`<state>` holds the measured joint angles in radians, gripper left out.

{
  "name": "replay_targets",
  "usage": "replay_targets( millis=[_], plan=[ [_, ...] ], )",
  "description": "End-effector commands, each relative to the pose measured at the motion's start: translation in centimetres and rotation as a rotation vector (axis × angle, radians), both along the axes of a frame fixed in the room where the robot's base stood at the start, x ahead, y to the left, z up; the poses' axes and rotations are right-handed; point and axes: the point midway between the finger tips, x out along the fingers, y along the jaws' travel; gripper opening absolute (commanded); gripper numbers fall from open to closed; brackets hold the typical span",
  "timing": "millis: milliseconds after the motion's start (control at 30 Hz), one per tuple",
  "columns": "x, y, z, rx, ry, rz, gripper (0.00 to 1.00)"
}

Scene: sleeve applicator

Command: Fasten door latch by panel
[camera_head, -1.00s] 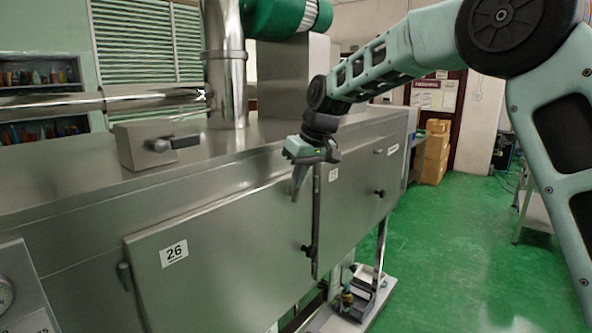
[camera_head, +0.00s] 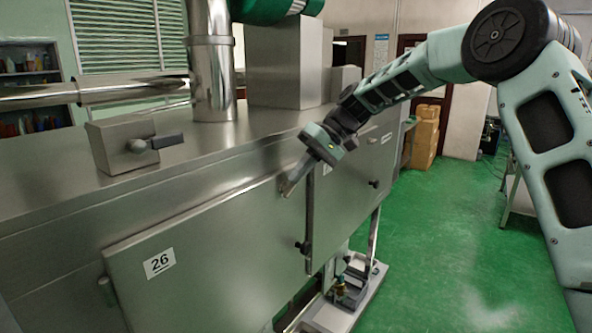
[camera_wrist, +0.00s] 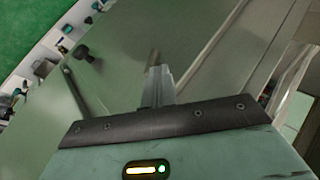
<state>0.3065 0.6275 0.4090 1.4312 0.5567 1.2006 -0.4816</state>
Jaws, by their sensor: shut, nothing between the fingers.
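A large steel door panel marked 26 (camera_head: 205,245) fills the front of the machine in the head view. A black knob (camera_head: 303,247) sits low by its right edge and also shows in the wrist view (camera_wrist: 83,52). A grey handle (camera_head: 107,288) is at the door's left edge. My gripper (camera_head: 288,190) is shut and empty, angled down-left at the door's upper right corner. In the wrist view its fingers (camera_wrist: 157,86) point at the steel face, with a short pale rod-like shape just beyond their tips. I cannot tell whether they touch it, or whether the latch is fastened.
A second door with a black knob (camera_head: 375,183) lies to the right. A box with a lever (camera_head: 155,143) and a vertical steel duct (camera_head: 210,65) stand on top of the machine. Small items rest on a low platform (camera_head: 345,305) below. The green floor (camera_head: 430,235) at right is open.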

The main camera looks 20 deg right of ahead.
Motion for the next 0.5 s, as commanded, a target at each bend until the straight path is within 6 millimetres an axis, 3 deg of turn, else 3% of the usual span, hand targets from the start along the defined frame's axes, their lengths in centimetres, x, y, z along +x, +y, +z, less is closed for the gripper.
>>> replay_targets(
  millis=[500],
  plan=[
    [0.63, -0.98, -0.88, 0.242, 0.177, -0.002, 0.00]
  ],
)
